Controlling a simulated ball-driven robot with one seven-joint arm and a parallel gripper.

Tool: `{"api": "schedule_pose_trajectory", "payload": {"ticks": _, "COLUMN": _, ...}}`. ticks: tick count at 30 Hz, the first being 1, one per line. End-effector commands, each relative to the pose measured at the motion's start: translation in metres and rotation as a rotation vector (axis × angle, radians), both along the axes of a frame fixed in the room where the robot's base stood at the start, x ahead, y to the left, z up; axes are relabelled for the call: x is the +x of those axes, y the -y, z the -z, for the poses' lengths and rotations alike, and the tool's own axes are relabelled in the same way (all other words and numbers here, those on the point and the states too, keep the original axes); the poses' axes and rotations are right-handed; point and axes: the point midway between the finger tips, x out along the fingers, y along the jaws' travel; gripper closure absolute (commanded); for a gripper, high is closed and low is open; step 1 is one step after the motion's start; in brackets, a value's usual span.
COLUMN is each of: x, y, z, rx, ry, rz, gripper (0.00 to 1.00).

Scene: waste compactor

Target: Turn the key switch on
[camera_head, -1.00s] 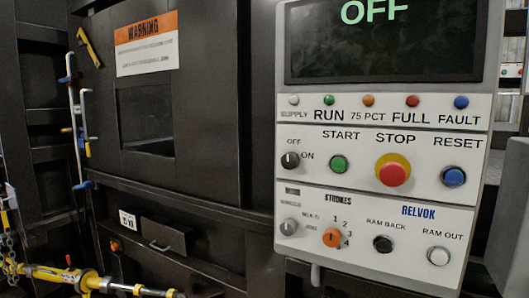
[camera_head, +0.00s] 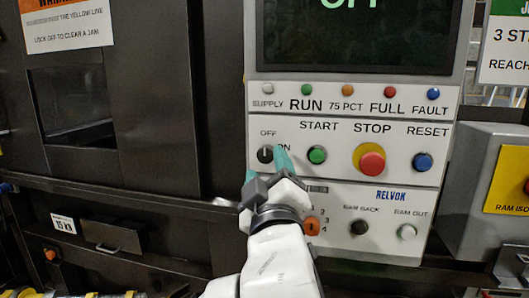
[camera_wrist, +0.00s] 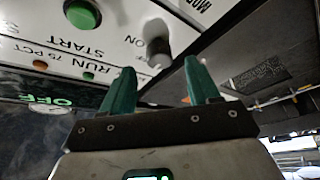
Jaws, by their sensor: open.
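The key switch (camera_head: 265,154) is a dark round knob between the OFF and ON labels, on the white control panel left of the green START button (camera_head: 317,155). In the wrist view the key switch (camera_wrist: 157,42) looks blurred and upside down, just beyond the fingertips. The display (camera_head: 360,30) shows OFF, partly cropped.
The red STOP button (camera_head: 371,162) and blue RESET button (camera_head: 422,162) sit to the right. Lower knobs, including the orange strokes selector (camera_head: 312,226), lie close to my wrist. The dark compactor door with a window (camera_head: 72,105) is left; a grey isolator box (camera_head: 480,200) is right.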

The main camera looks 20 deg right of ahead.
Motion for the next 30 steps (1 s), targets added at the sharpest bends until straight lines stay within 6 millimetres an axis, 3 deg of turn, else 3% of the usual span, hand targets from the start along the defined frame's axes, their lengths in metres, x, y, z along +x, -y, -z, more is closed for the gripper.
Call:
{"api": "schedule_pose_trajectory", "payload": {"ticks": 7, "x": 0.029, "y": 0.009, "z": -0.009, "rx": 0.0, "ry": -0.001, "rz": 0.0, "gripper": 0.39}}
{"api": "schedule_pose_trajectory", "payload": {"ticks": 19, "x": 0.036, "y": 0.011, "z": -0.01, "rx": 0.001, "ry": -0.001, "rz": -0.002, "gripper": 0.39}}
{"api": "schedule_pose_trajectory", "payload": {"ticks": 30, "x": 0.035, "y": 0.011, "z": -0.01, "rx": 0.001, "ry": -0.001, "rz": -0.002, "gripper": 0.74}}
